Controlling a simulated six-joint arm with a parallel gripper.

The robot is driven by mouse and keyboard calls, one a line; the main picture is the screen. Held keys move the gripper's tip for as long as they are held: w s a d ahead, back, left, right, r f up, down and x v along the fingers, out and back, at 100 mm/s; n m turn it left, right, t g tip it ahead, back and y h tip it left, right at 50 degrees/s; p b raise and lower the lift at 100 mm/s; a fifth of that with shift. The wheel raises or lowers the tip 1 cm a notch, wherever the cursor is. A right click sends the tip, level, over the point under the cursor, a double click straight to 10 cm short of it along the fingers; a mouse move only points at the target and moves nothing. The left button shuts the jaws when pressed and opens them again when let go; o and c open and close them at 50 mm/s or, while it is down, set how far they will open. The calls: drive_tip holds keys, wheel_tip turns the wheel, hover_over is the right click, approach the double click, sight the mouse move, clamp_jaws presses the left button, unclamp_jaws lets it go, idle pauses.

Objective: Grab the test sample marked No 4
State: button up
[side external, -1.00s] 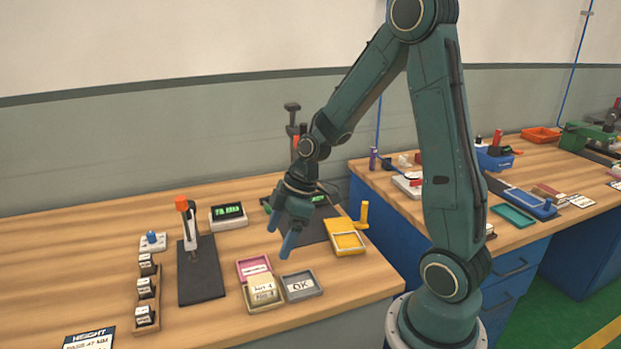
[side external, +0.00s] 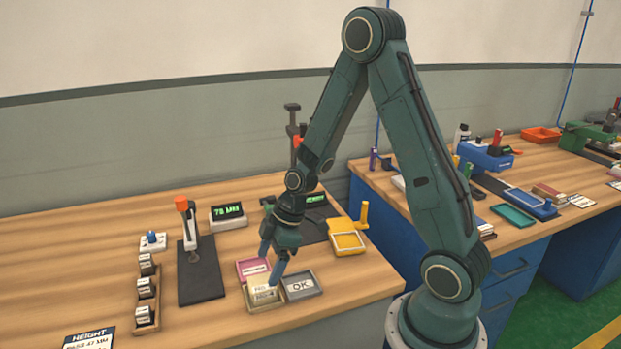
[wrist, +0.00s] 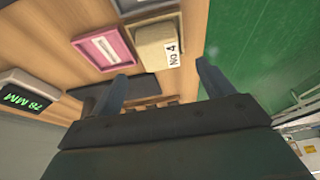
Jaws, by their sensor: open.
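The sample marked No 4 (wrist: 155,42) is a tan block with a white label, seen in the wrist view between and beyond my fingertips. In the side view the tan block (side external: 262,291) lies in a small tray at the front of the bench, its label hard to read. My gripper (side external: 268,268) points down just above that tray, fingers apart and empty. One finger overlaps the block in the side view, so I cannot tell whether it touches. In the wrist view my gripper (wrist: 162,78) shows both fingers apart, with the block not between them.
A pink tray (side external: 245,263) and a grey OK tray (side external: 300,286) adjoin the block's tray. A yellow tray (side external: 346,238) with an upright post stands behind. A lever stand (side external: 201,270), a 78 MM display (side external: 228,214) and a wooden rack (side external: 139,290) are at left.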

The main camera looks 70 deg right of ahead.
sight(262, 282)
drive_tip(key=shift+x, duration=0.75)
drive_tip(key=shift+x, duration=2.65)
drive_tip(key=c, duration=1.1)
